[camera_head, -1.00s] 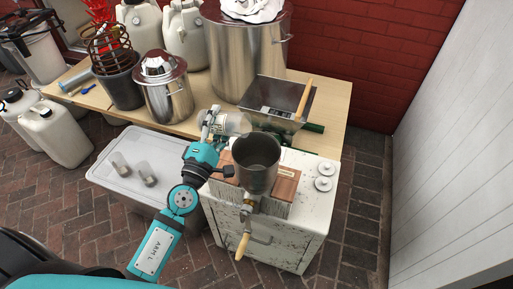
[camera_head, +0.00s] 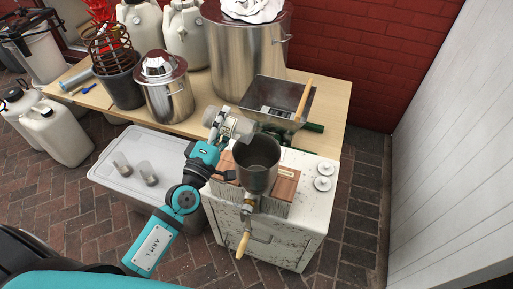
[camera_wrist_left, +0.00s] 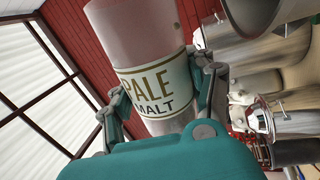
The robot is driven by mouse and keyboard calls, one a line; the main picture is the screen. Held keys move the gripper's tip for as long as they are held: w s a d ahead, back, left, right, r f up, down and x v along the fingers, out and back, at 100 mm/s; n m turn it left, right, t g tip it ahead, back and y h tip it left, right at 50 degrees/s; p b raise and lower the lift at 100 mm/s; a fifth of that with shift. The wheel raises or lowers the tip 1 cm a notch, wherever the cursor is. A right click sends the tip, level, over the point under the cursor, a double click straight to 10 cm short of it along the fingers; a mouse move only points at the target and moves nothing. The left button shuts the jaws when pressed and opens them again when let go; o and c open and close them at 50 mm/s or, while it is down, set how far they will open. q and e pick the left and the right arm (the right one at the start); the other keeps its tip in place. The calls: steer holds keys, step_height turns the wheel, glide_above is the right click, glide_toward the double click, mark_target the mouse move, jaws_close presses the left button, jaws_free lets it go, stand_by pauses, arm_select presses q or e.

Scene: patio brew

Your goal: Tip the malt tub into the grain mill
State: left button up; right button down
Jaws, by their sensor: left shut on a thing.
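The malt tub (camera_head: 239,127) is a clear tub with a pale label. It lies nearly on its side above the left rear of the grain mill hopper, apart from it. In the left wrist view the tub (camera_wrist_left: 150,75) reads "PALE MALT". My left gripper (camera_head: 226,124) is shut around it; both fingers (camera_wrist_left: 160,95) flank the label. The grain mill (camera_head: 257,163) has an open grey metal hopper and a crank with a wooden handle (camera_head: 243,244). The hopper's inside looks empty from here. My right gripper is out of view.
The mill sits with wooden blocks (camera_head: 284,185) on a worn white cabinet (camera_head: 314,222). Two white discs (camera_head: 323,183) lie to the right. Behind, a wooden table (camera_head: 333,104) holds a metal tray (camera_head: 287,97) and pots. A lidded grey bin (camera_head: 120,186) stands left.

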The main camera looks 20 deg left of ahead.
mark_target(229, 123)
arm_select(q)
steer(key=shift+s+d+r+m, duration=0.1)
steer(key=shift+d+r+m, duration=0.1)
steer(key=shift+m, duration=0.1)
steer(key=shift+d+r+m+h+p, duration=0.15)
steer(key=shift+r+m+h+p, duration=0.15)
steer(key=shift+m+p, duration=0.4)
steer(key=shift+d+r+m+g+h+p, duration=0.2)
steer(key=shift+d+r+m+p, duration=0.25)
steer(key=shift+m+p, duration=0.55)
steer(key=shift+d+r+m+g+h+p, duration=0.1)
steer(key=shift+d+r+m+h+p, duration=0.35)
steer(key=shift+m, duration=0.75)
stand_by(0.5)
steer(key=shift+f, duration=0.15)
